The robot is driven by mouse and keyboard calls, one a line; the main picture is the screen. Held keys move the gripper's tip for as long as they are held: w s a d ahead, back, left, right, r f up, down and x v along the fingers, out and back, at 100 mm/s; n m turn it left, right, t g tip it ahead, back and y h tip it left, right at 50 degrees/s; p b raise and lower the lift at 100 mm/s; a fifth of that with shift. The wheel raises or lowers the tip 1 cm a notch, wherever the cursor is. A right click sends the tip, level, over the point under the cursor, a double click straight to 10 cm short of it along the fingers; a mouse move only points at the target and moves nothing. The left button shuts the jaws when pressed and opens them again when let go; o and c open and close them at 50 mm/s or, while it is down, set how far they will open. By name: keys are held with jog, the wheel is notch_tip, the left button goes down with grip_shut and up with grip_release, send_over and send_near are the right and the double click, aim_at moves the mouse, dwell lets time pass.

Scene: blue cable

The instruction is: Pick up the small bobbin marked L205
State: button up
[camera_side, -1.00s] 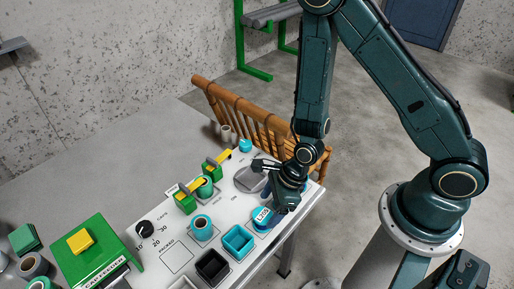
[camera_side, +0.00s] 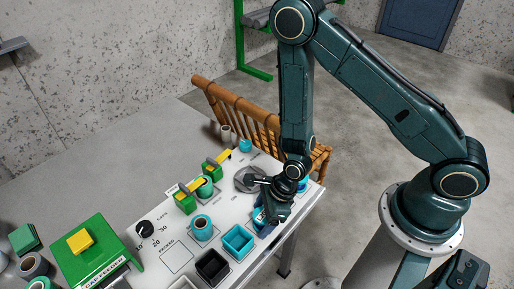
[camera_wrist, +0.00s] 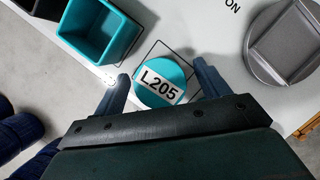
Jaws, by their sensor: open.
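The small bobbin marked L205 (camera_wrist: 160,84) is teal with a white label across its top. In the wrist view it stands on the white table between the two fingers of my gripper (camera_wrist: 158,83), which is open. A gap shows between the bobbin and each finger. In the side view my gripper (camera_side: 268,216) is down over the bobbin's place near the table's front edge and hides most of the bobbin.
A teal open bin (camera_side: 238,242) and a black bin (camera_side: 212,267) stand to the left of my gripper. A round grey plate (camera_side: 248,180) lies behind it. A teal-and-white spool (camera_side: 202,227) and green clamps with yellow levers (camera_side: 186,200) stand farther left.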

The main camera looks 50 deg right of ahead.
aim_at(263, 215)
jog(key=shift+c, duration=0.2)
jog(key=c, duration=1.1)
jog(key=shift+r, duration=0.15)
jog(key=shift+c, duration=0.2)
notch_tip(263, 215, up, 20)
dwell(0.3)
dwell(0.5)
